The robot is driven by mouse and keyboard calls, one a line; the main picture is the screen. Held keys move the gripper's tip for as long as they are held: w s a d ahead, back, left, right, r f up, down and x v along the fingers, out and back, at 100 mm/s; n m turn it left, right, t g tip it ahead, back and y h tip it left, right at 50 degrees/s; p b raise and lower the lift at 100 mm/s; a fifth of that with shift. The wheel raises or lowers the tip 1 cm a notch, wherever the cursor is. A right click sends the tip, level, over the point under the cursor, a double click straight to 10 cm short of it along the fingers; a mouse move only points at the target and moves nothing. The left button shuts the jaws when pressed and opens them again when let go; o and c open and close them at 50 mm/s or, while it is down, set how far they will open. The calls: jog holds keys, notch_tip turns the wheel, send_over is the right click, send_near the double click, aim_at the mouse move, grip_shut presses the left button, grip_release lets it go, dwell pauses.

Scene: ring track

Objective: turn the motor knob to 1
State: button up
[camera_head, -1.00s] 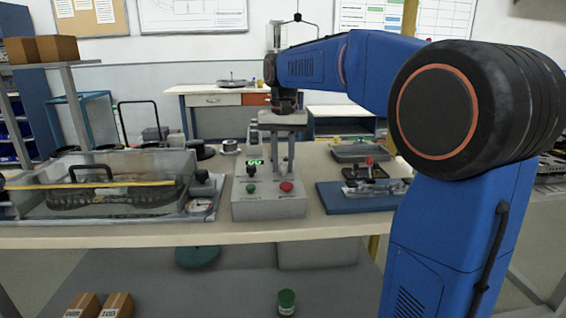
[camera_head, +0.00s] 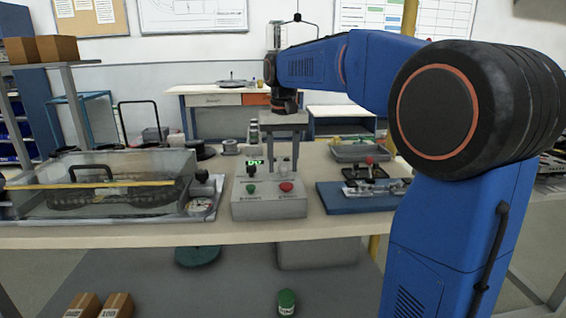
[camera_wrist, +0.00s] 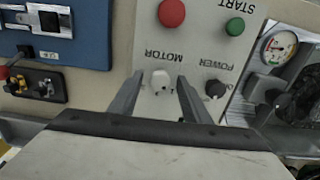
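The motor knob (camera_wrist: 161,82) is a small pale knob below the MOTOR label on the grey control box (camera_head: 268,206). A "1" is printed at its lower right in the wrist view; I cannot tell clearly where its pointer stands. My gripper (camera_wrist: 160,84) is open, one finger on each side of the knob, with visible gaps. In the head view my gripper (camera_head: 284,164) points down over the back of the box, and the knob cannot be made out there.
The box also carries a dark power knob (camera_wrist: 215,88), a green START button (camera_wrist: 235,26) and a red button (camera_wrist: 172,13). A clear-covered case (camera_head: 110,183) stands to the left with a gauge (camera_wrist: 281,47). A blue board (camera_head: 340,203) lies to the right.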

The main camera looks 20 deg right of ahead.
aim_at(283, 165)
jog(key=shift+r, duration=0.1)
notch_tip(283, 165, up, 17)
dwell(0.8)
dwell(0.4)
jog(key=s+a+f+n+t, duration=0.1)
jog(key=s+f+n+t, duration=0.2)
jog(key=s+f, duration=2.7)
notch_tip(283, 165, down, 4)
jog(key=shift+s+a+r+t, duration=0.2)
jog(key=shift+s+a+t, duration=0.15)
jog(key=shift+t, duration=0.55)
